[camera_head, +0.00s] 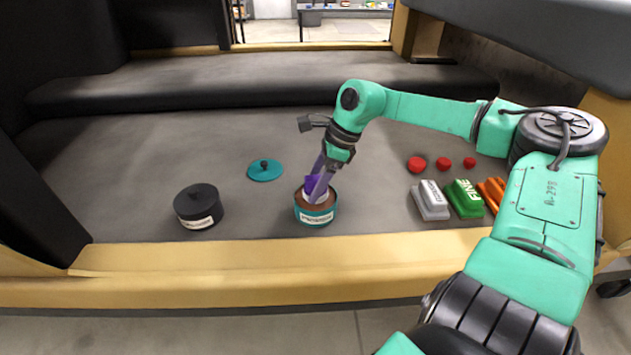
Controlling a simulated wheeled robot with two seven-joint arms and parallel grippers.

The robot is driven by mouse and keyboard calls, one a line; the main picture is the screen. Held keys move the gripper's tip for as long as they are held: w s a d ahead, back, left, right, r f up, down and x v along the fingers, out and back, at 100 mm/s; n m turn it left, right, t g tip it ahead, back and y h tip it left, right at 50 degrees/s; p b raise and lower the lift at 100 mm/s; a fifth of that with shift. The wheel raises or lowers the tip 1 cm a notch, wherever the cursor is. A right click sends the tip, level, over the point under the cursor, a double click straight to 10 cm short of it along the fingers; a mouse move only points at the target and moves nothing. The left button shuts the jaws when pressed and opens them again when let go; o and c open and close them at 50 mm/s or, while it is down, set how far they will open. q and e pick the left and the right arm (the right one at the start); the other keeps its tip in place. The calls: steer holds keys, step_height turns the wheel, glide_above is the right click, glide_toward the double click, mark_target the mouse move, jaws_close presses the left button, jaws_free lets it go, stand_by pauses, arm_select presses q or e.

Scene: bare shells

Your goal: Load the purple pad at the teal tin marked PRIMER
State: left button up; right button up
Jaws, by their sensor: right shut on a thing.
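The teal tin (316,217) stands uncovered on the dark deck near its front edge. It holds brown contents, and its white label is too small to read. The purple pad (311,184) is at the tin's mouth; I cannot tell whether it touches the contents. My right gripper (322,185) is shut on the pad from above, its fingers angled down over the tin. A teal lid (265,170) with a dark knob lies on the deck, behind and left of the tin. My left gripper is not in view.
A lidded black tin (199,207) stands to the left. To the right lie a grey block (429,200), a green block (465,198) marked FINE and an orange item (492,193). Red round pieces (443,163) lie behind them. A yellow sill (250,262) edges the front.

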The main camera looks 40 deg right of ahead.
mark_target(307, 178)
steer(key=shift+s+f+b, duration=0.1)
steer(key=shift+f+b, duration=0.45)
stand_by(1.8)
steer(key=shift+r, duration=0.1)
step_height(307, 178, up, 7)
steer(key=p, duration=0.5)
stand_by(0.6)
